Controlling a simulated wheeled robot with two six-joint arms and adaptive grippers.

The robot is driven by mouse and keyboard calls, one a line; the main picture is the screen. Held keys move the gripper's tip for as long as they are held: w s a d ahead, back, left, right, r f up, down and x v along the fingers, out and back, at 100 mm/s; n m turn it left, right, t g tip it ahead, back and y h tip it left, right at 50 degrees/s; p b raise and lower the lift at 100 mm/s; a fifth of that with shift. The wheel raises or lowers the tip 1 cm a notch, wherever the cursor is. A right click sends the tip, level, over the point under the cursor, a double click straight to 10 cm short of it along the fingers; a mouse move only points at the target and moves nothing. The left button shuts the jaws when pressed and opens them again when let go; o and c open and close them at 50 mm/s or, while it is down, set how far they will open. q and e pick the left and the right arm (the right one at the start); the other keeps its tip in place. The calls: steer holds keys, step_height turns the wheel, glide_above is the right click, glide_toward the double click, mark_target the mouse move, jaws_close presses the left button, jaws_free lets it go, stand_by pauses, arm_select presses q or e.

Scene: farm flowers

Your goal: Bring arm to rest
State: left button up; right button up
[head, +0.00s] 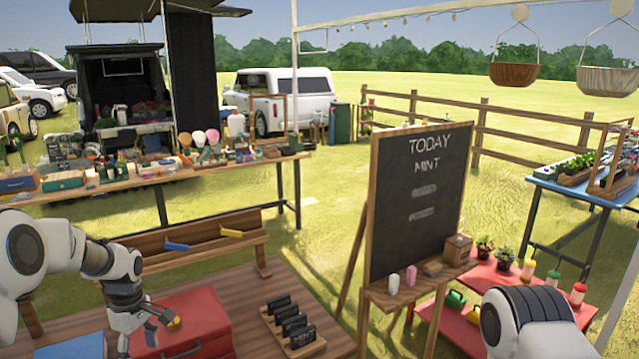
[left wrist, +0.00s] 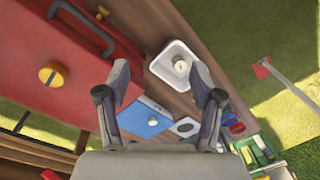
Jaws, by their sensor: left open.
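My left arm comes in from the left in the head view. Its gripper (head: 150,328) points down by a red case (head: 205,305) on a wooden table (head: 240,260). In the left wrist view the two fingers of my left gripper (left wrist: 160,82) are spread apart with nothing between them. Below them lie the wooden tabletop, a white square dish (left wrist: 165,65) and a blue item (left wrist: 142,118). The red case (left wrist: 45,45) also shows there, with a yellow knob (left wrist: 53,76) on it. My right arm shows at the lower right of the head view, but its gripper is out of the picture.
A chalkboard (head: 415,235) reading TODAY MINT stands right of the table. A wooden rack of black tags (head: 290,325) sits near the table's right side. A red shelf with potted plants and bottles (head: 490,290) stands near my right arm.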

arm_select(q)
steer(key=s+d+f+m+g+b, duration=0.2)
steer(key=s+d+f, duration=0.3)
steer(key=s+f, duration=0.65)
steer(key=s+d+f+m+g+b, duration=0.1)
steer(key=s+d+f+g+b, duration=0.2)
steer(key=s+f, duration=0.8)
steer(key=s+d+f+m+t, duration=0.2)
steer(key=s+m+t, duration=0.1)
steer(key=s+m, duration=0.3)
steer(key=s+d+f+m+t+b, duration=0.1)
steer(key=s+d+f+m+t, duration=0.1)
steer(key=s+m, duration=0.3)
steer(key=shift+s+d+f+m+t, duration=0.25)
steer(key=shift+s+d+m+t, duration=0.35)
steer(key=shift+s, duration=0.5)
arm_select(e)
step_height(320, 180, down, 6)
steer(key=shift+w+f, duration=0.2)
steer(key=shift+f, duration=0.05)
arm_select(q)
steer(key=shift+d, duration=0.1)
arm_select(e)
steer(key=shift+s, duration=0.1)
